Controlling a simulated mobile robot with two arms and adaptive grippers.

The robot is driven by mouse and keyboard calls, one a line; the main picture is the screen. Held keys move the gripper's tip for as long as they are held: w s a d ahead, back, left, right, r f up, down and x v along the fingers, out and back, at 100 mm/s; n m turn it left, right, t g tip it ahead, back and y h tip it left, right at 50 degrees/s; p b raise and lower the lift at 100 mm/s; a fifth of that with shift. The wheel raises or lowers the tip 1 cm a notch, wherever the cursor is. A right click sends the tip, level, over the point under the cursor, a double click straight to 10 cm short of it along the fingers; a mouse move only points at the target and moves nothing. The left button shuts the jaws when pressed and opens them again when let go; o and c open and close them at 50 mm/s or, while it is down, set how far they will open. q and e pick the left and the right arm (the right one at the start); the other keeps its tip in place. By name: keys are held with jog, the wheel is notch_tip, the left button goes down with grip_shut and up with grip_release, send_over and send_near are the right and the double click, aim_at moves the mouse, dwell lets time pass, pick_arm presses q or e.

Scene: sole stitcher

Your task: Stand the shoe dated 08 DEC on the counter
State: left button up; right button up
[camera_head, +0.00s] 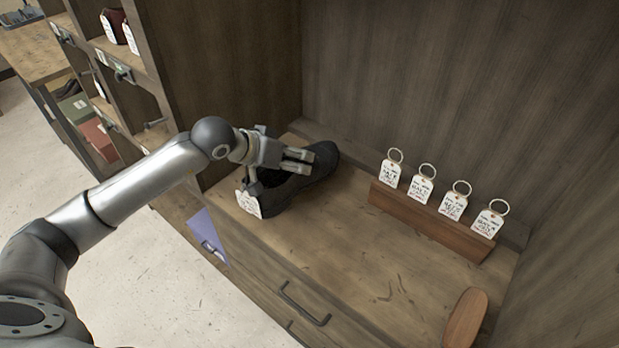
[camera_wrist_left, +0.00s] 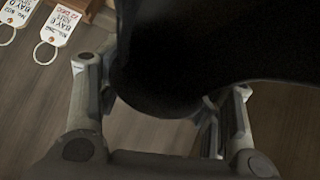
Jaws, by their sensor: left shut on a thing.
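A black shoe (camera_head: 290,190) with a white paper tag (camera_head: 248,204) is at the left end of the wooden counter (camera_head: 335,240). The tag's writing is too small to read. My left gripper (camera_head: 285,165) is over the shoe and shut on it. In the left wrist view the shoe (camera_wrist_left: 215,50) is a dark mass between the two fingers (camera_wrist_left: 160,110). The shoe looks upright, on or just above the counter; I cannot tell whether it touches. My right gripper is not in view.
A wooden rack (camera_head: 425,222) with several tagged key rings stands at the counter's back right. A brown brush-like block (camera_head: 465,318) lies at the front right. Shelves with cubbies (camera_head: 125,65) stand at the left. A purple card (camera_head: 207,235) is at the counter's front. The counter's middle is clear.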

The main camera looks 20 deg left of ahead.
aim_at(309, 181)
pick_arm(q)
jog(key=d+f, duration=0.1)
jog(key=w+d+f, duration=0.1)
jog(key=f, duration=0.1)
jog(key=w+d+f+b, duration=0.1)
jog(key=f, duration=0.1)
jog(key=shift+w+d+f, duration=0.1)
jog(key=shift+w+d, duration=0.1)
notch_tip(309, 181, down, 3)
jog(key=shift+d+f+b, duration=0.1)
jog(key=shift+f+b, duration=0.05)
jog(key=shift+b, duration=0.15)
jog(key=o, duration=1.4)
jog(key=shift+f, duration=0.1)
jog(key=shift+c, duration=0.2)
jog(key=b+v, duration=0.1)
jog(key=v, duration=1.1)
